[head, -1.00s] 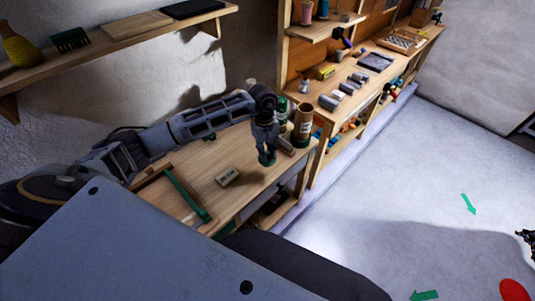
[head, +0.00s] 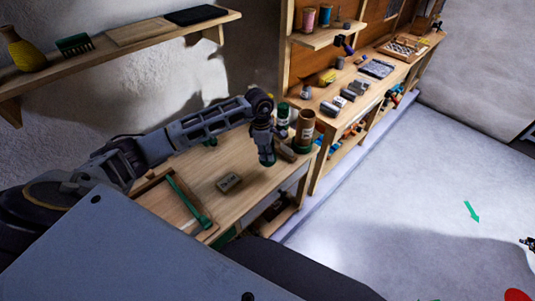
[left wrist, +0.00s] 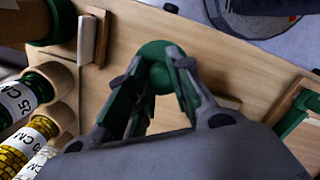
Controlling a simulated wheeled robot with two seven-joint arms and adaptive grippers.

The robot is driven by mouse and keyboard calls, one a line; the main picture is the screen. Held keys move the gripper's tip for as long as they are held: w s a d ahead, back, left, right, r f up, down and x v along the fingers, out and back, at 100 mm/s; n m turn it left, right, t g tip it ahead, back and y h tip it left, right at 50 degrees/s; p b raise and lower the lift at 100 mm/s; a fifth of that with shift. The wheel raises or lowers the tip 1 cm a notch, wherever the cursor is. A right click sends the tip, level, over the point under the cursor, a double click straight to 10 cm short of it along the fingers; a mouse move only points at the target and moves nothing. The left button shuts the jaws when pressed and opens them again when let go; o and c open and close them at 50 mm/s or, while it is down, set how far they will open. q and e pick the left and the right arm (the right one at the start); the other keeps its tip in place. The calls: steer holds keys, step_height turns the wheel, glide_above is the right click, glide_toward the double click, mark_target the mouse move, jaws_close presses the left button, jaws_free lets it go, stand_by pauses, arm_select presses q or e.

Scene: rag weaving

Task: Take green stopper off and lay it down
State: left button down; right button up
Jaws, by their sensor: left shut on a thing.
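My left gripper (head: 266,160) is shut on the green stopper, and points down over the right part of the wooden table (head: 236,203). In the left wrist view the round green stopper (left wrist: 156,66) sits between the fingertips of my left gripper (left wrist: 155,72), with bare wood beyond it. I cannot tell whether the stopper touches the table. A brown tube (head: 305,128) stands upright to the right of my left gripper. A dark piece at the far right edge may be my right gripper (head: 528,243); it is cut off.
A small grey-brown block (head: 229,182) lies left of my gripper. A tray with a green bar (head: 188,200) is at the table's left. Bare wood lies between block and gripper.

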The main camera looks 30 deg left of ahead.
arm_select(q)
steer(key=n, duration=0.3)
steer(key=w+n, duration=0.1)
steer(key=n, duration=0.1)
steer(key=shift+a+n+t, duration=0.3)
steer(key=n, duration=0.3)
steer(key=w+n+y, duration=0.1)
steer(key=n, duration=0.1)
steer(key=shift+a+r, duration=0.2)
steer(key=shift+n, duration=0.3)
